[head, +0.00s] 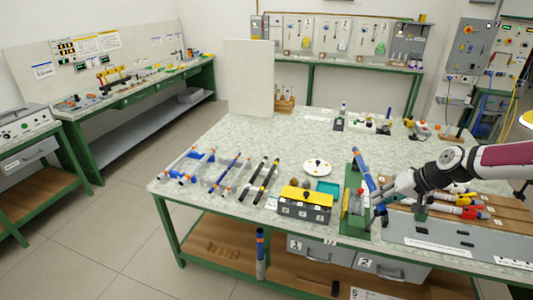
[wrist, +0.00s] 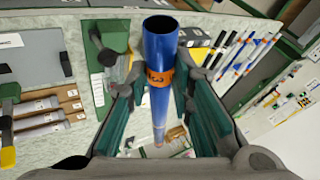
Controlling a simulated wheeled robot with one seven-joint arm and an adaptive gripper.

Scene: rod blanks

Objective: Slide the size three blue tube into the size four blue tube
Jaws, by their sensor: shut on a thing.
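My gripper (wrist: 158,100) is shut on a blue tube (wrist: 160,45) with an orange band that appears to be marked 3. One open end of the tube points at the wrist camera's upper side, and the tube runs on away between the fingers. In the head view my gripper (head: 380,200) is at the table's right front, and the tube (head: 364,172) is tilted, its upper end leaning left. Several blue tubes with orange bands (head: 187,166) lie on the table's left. I cannot read which of them is size four.
A green fixture (head: 352,222) stands beside the gripper. A yellow-topped box (head: 305,198), a white disc (head: 317,167) and black rods (head: 266,175) lie left of it. Wooden boards with coloured rods (head: 465,210) lie right.

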